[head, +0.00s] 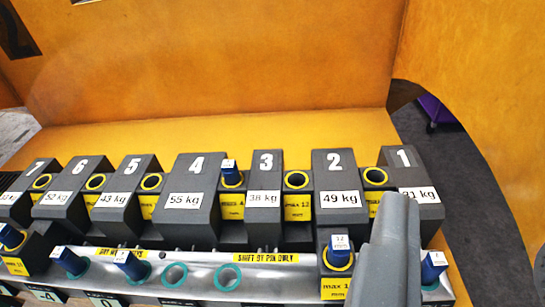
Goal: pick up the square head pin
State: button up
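Several blue pins with pale, squarish labelled tops are in view, and I cannot tell which is the square head pin. One pin (231,174) stands in a hole between blocks 4 and 3. Another pin (339,251) stands in a yellow-marked holder in front of block 2. A third pin (432,268) is at the right end of the front rail, and others are at the left. My gripper (392,250) shows as a grey shape at lower right, between the front pin and the right-end pin. Its fingers cannot be told apart, and nothing is visibly held.
Dark numbered weight blocks (333,172) stand in a row with yellow-rimmed holes between them. A metal rail (205,262) with teal-ringed holes (228,276) runs in front. An orange wall (220,60) stands behind and another at right. Dark floor (455,185) shows at right.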

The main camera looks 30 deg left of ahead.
aim_at(230, 171)
jog(key=u, duration=0.2)
jog(key=i, duration=0.95)
jog(key=u, duration=0.5)
